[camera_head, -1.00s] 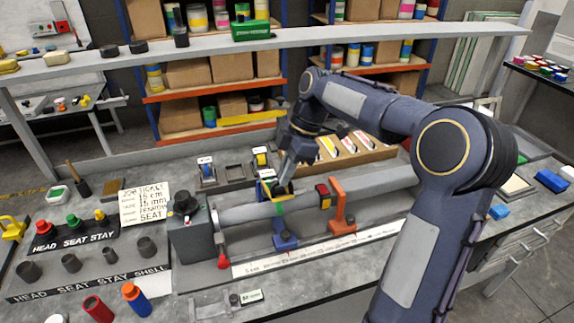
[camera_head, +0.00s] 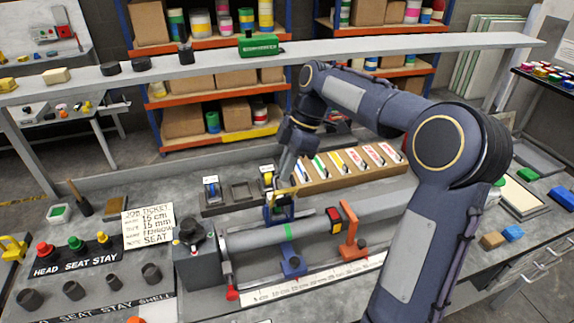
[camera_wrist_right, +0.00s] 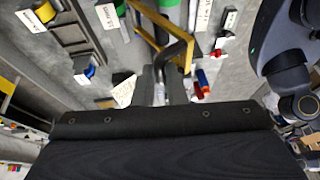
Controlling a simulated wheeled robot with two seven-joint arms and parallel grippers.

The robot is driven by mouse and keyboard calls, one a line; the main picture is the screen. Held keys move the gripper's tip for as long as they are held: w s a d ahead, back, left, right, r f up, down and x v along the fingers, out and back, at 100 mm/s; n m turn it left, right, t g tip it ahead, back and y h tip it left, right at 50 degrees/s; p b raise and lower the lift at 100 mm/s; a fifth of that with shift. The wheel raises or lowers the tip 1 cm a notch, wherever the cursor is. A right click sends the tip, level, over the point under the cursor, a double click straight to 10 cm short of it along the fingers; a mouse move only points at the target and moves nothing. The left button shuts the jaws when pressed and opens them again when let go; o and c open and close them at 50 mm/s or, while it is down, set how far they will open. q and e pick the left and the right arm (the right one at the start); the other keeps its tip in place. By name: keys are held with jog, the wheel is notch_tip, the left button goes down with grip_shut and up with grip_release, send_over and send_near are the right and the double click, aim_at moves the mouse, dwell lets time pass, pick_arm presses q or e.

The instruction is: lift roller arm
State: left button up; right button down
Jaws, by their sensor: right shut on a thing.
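My right gripper (camera_head: 284,182) is shut on a thin yellow frame, seemingly the roller arm (camera_head: 285,193), above and behind the grey tube (camera_head: 255,238). The yellow frame also shows beyond my right fingers in the wrist view (camera_wrist_right: 187,58), beside a dark bent bar. A blue part shows just below the frame in the head view; I cannot tell whether it belongs to it. The tube has a green band (camera_head: 288,232) and lies over a blue stand (camera_head: 292,263) and an orange stand (camera_head: 349,235). My left gripper is not in view.
A grey block (camera_head: 200,268) stands at the tube's left end. Behind are a dock with a blue roll (camera_head: 211,187) and a wooden rack (camera_head: 320,181) of coloured strips. A job ticket (camera_head: 148,226) lies to the left. A long shelf (camera_head: 330,48) crosses above.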

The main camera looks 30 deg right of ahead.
jog(key=shift+w+d+t, duration=0.3)
jog(key=shift+w+d, duration=0.1)
jog(key=shift+w, duration=0.15)
jog(key=c, duration=1.8)
grip_release()
jog(key=shift+w+f, duration=0.1)
jog(key=shift+w, duration=0.05)
jog(key=o, duration=0.3)
jog(key=shift+w+d+f, duration=0.1)
jog(key=shift+w+f, duration=0.05)
jog(key=shift+w, duration=0.25)
jog(key=shift+s, duration=0.15)
jog(key=v, duration=0.8)
jog(key=shift+a, duration=0.2)
